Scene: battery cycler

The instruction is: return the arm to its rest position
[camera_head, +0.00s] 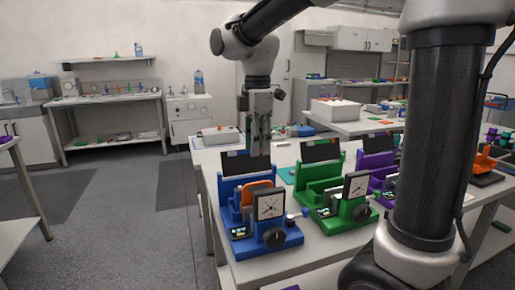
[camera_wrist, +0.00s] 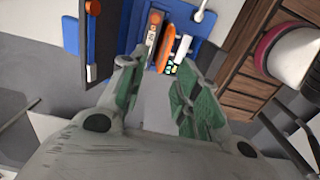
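My gripper (camera_head: 260,128) hangs pointing down from my raised arm, above the back of the blue cycler (camera_head: 272,243) at the left end of the bench. In the wrist view my gripper (camera_wrist: 155,85) has its two green-padded fingers spread apart with nothing between them. The blue cycler also shows in the wrist view (camera_wrist: 205,27), beyond the fingertips. An orange piece (camera_head: 256,193) sits in the blue cycler, behind its dial; it also shows in the wrist view (camera_wrist: 166,46). Whether the fingers touch the cycler's black panel cannot be told.
A green cycler (camera_head: 345,214) and a purple cycler (camera_head: 378,160) stand to the right on the white bench (camera_head: 300,262). An orange device (camera_head: 484,160) is at the far right. A white case (camera_head: 335,108) stands on another bench behind. Open floor (camera_head: 130,215) lies to the left.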

